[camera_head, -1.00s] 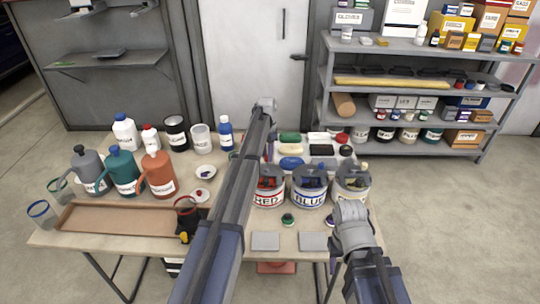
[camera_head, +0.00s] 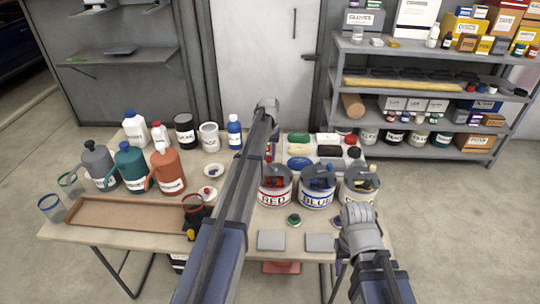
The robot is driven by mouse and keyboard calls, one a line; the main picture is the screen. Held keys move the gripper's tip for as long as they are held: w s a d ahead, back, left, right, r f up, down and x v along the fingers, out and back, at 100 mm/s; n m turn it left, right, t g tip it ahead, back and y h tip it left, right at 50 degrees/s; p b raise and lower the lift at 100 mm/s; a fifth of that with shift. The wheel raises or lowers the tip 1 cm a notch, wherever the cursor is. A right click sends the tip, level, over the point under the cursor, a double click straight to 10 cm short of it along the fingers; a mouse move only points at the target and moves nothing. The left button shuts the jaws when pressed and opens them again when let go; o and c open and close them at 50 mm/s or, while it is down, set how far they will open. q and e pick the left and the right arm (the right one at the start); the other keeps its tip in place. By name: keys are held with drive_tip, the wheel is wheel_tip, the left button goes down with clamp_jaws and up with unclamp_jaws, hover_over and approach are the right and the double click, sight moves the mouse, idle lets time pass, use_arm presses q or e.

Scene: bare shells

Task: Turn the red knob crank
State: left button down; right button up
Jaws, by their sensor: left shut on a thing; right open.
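My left arm (camera_head: 232,205) rises from the bottom, reaches across the table and bends at a grey joint (camera_head: 267,104). Its gripper and whatever it holds are hidden behind the arm. My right arm (camera_head: 362,235) is folded over the table's right front edge, and its fingers are hidden too. A tin marked RED (camera_head: 275,198) stands just right of my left arm, with red showing in its grey top. A dark device with a red rim and a yellow part (camera_head: 194,215) stands left of my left arm. I cannot make out which part is the red knob crank.
A tin marked BLUE (camera_head: 317,196) and a third tin (camera_head: 360,185) stand beside the RED tin. Several jugs (camera_head: 131,167) and a long brown tray (camera_head: 125,215) fill the left side. Two grey squares (camera_head: 271,240) lie at the front edge. A shelf (camera_head: 425,70) stands behind.

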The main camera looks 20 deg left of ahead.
sight(269, 156)
idle(0.5)
use_arm(q)
drive_tip(key=c, duration=0.6)
unclamp_jaws()
drive_tip(key=shift+r, duration=0.1)
wheel_tip(269, 156, up, 8)
drive_tip(key=p, duration=0.8)
drive_tip(key=shift+f, duration=0.2)
